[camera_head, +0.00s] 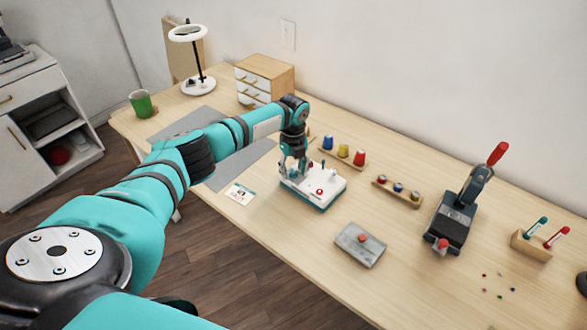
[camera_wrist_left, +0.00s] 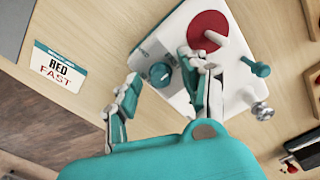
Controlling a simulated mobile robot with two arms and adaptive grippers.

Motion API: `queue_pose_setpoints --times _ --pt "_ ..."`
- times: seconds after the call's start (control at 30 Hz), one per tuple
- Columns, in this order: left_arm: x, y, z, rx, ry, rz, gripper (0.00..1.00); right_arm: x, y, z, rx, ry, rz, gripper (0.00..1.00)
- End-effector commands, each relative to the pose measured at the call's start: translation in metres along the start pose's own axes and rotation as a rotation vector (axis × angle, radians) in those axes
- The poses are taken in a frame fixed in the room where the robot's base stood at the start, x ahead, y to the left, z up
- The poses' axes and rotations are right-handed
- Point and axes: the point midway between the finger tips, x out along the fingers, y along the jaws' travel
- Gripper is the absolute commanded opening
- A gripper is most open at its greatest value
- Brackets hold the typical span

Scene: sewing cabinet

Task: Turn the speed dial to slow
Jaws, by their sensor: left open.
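The white winding machine with a teal base (camera_head: 325,187) stands on the desk. In the left wrist view its white top (camera_wrist_left: 236,78) carries a red disc (camera_wrist_left: 207,31), a teal peg and a teal dial (camera_wrist_left: 160,74) with a pale mark. Small print beside the dial is too blurred to read. My left gripper (camera_head: 291,172) is over the left end of the machine. It is open, with one finger on each side of the dial in the left wrist view (camera_wrist_left: 158,68). I cannot tell whether either finger touches it. My right gripper is not in view.
A card (camera_head: 240,194) reading "RED FAST" lies left of the machine. Colored spools on a wooden rack (camera_head: 343,156) stand behind. A grey pedal-like box with a red button (camera_head: 361,244) lies in front right. A lever press (camera_head: 457,210) stands farther right.

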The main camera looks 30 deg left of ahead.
Motion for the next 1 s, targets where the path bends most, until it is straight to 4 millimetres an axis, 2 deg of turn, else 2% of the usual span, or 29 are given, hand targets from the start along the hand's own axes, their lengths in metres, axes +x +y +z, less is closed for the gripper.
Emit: queue_pose_setpoints --times 0.1,0.43,0.77,1.0 --pt "0.0 -0.0001 -0.0003 0.0 0.0 0.0 0.43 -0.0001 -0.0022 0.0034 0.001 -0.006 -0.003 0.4" --pt "-0.0002 -0.0001 -0.0003 0.001 0.0 0.0 0.0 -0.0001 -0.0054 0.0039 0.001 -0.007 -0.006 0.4" --pt "-0.0006 -0.0001 -0.0006 -0.02 0.001 0.001 0.0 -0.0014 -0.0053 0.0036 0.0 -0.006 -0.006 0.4" --pt "-0.0015 -0.0008 -0.0015 -0.13 0.003 0.0 0.0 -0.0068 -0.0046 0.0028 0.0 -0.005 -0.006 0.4"
